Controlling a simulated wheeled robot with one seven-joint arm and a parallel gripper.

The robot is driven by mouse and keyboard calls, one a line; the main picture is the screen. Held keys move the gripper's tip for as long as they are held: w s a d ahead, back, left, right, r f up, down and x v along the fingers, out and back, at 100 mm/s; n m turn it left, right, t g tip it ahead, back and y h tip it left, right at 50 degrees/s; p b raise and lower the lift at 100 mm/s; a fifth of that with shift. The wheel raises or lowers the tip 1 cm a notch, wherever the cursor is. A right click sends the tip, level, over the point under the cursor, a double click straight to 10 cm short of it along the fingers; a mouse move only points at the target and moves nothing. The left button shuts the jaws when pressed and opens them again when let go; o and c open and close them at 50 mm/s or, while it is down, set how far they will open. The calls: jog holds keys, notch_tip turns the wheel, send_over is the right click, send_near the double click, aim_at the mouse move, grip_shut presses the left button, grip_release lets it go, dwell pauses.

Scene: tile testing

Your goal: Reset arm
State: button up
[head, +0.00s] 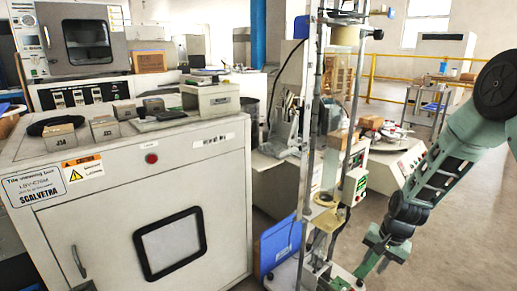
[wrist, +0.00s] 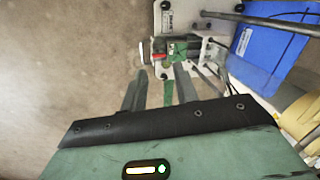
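My arm (head: 440,165) comes in from the right edge of the head view and hangs down. My gripper (head: 368,268) points down and to the left at its end, close to the foot of a tall metal stand. In the wrist view my gripper (wrist: 160,90) shows two dark fingers with a gap between them. It is open, and I see nothing held in it. A green part of the equipment below shows through the gap. The fingertips' exact distance from the stand is hard to tell.
The tall metal stand (head: 313,150) is just left of my gripper. The white tile viewing box (head: 215,190) fills the left. Floor (head: 450,245) is open at lower right.

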jog(key=s+a+r+n+g, duration=0.1)
jog(key=s+a+r+n, duration=0.35)
jog(key=a+r, duration=0.35)
jog(key=s+a+r+n, duration=0.3)
jog(key=s+a+r, duration=0.3)
jog(key=a+r, duration=0.25)
jog(key=s+a+r+n+p, duration=0.1)
jog(key=s+a+r+n, duration=0.15)
jog(key=s, duration=0.45)
jog(key=s+a+r+n+h, duration=0.1)
jog(key=s+r+n, duration=0.2)
jog(key=s, duration=0.4)
jog(key=s+a+r+n+p, duration=0.1)
jog(key=s+r+n, duration=0.15)
jog(key=s, duration=0.45)
notch_tip(320, 180, up, 38)
jog(key=w+p, duration=0.1)
jog(key=p, duration=3.6)
jog(key=shift+f+p, duration=0.2)
jog(key=shift+p, duration=0.2)
